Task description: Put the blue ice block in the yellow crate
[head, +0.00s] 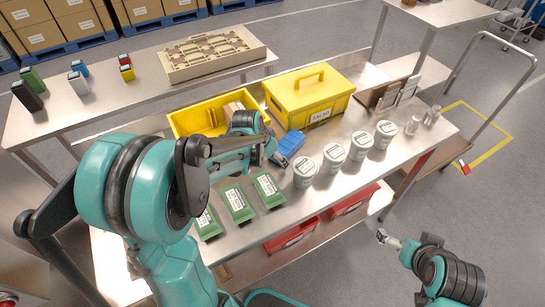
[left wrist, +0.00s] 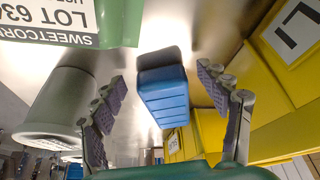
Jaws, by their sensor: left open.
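The blue ice block (head: 292,143) lies on the steel table in front of the lidded yellow box. In the left wrist view the blue block (left wrist: 163,90) shows between my spread fingers. My left gripper (head: 278,158) is open and empty, close beside the block; its two fingers also show in the left wrist view (left wrist: 160,85). The open yellow crate (head: 188,122) stands left of the lidded box, partly hidden behind my left arm, with a brown item inside. My right gripper (head: 386,238) is low at the right, off the table, too small to judge.
The lidded yellow box (head: 310,95) stands just behind the block. White tubs (head: 333,158) stand in a row to its right. Green packages (head: 238,203) lie in front. Red bins (head: 290,235) sit below the tabletop. Another table (head: 120,95) stands behind.

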